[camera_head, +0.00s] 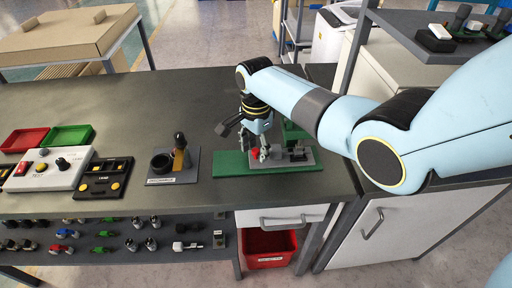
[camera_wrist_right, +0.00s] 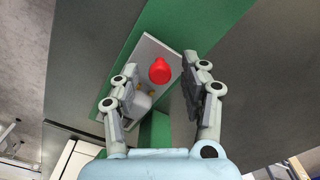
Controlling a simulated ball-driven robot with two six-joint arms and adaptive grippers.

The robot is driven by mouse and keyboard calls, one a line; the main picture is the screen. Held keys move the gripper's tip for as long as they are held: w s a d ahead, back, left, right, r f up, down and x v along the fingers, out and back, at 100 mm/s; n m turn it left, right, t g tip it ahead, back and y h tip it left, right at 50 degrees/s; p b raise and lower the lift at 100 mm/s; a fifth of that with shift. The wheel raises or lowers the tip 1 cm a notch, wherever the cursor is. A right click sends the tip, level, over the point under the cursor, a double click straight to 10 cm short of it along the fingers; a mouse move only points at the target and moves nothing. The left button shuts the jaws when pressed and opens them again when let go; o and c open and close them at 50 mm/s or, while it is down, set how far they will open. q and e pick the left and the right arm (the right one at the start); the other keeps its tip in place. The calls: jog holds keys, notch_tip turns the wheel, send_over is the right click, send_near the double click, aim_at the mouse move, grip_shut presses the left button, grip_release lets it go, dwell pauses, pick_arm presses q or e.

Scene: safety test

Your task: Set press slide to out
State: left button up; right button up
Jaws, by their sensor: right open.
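The press is a green base plate (camera_head: 228,164) with a grey slide plate and a green upright (camera_head: 294,131) near the right end of the bench. A red knob (camera_wrist_right: 160,70) sits on the grey slide plate (camera_wrist_right: 145,50) in the right wrist view. A small metal part lies beside it on the plate. My right gripper (camera_head: 258,150) reaches down over the press from the right. My left gripper is not seen.
A black cup and holder on a grey plate (camera_head: 173,178) stand left of the press. Further left are a white test box (camera_head: 48,168), a black box (camera_head: 104,178), a red tray (camera_head: 24,140) and a green tray (camera_head: 68,136). A red bin (camera_head: 268,247) is under the bench.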

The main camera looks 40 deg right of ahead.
grip_shut()
dwell(0.3)
jog(key=w+a+b, duration=0.1)
jog(key=a, duration=0.2)
jog(key=w+a, duration=0.2)
jog(key=a, duration=0.1)
jog(key=w+a+b, duration=0.1)
jog(key=w+a, duration=0.1)
jog(key=shift+w+a+f+b, duration=0.1)
jog(key=shift+w+a+b, duration=0.05)
jog(key=shift+a+b, duration=0.2)
jog(key=shift+a, duration=0.1)
grip_release()
jog(key=shift+w+a, duration=0.1)
jog(key=shift+r, duration=0.2)
